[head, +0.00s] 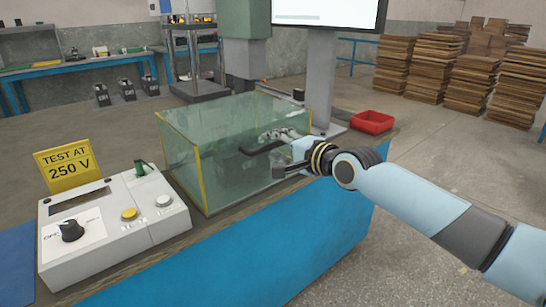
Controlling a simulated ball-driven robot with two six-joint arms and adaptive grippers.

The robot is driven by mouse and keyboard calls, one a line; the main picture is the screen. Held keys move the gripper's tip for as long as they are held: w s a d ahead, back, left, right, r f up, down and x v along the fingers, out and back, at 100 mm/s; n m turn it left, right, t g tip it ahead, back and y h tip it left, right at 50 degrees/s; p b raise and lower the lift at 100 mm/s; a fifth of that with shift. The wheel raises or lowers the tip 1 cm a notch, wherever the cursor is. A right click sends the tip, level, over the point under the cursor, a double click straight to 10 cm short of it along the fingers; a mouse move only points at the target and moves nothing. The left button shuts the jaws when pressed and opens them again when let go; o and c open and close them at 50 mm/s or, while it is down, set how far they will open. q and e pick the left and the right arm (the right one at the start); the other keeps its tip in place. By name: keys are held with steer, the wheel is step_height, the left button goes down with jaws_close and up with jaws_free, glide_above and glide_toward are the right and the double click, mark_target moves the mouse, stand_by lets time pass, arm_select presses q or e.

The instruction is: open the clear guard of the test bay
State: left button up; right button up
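The test bay's clear guard (215,165) is a greenish see-through box with yellow edge strips, on the bench right of the tester; it looks closed. A dark bar (260,148) shows at its right part; I cannot tell whether it is a handle on the guard or something behind the panel. My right gripper (272,155) is at the guard's right front, its fingers spread apart, one above and one below the bar's level. Whether it touches the guard is unclear. My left gripper is out of view.
A white tester (110,220) with a dial and buttons stands at left, with a yellow "TEST AT 250 V" sign (68,164) behind it. A red tray (372,122) sits right of the guard. A monitor (325,12) stands behind. The blue bench front (260,265) faces me.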

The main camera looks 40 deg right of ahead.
steer(key=shift+w, duration=0.65)
jaws_close()
steer(key=shift+f, duration=0.2)
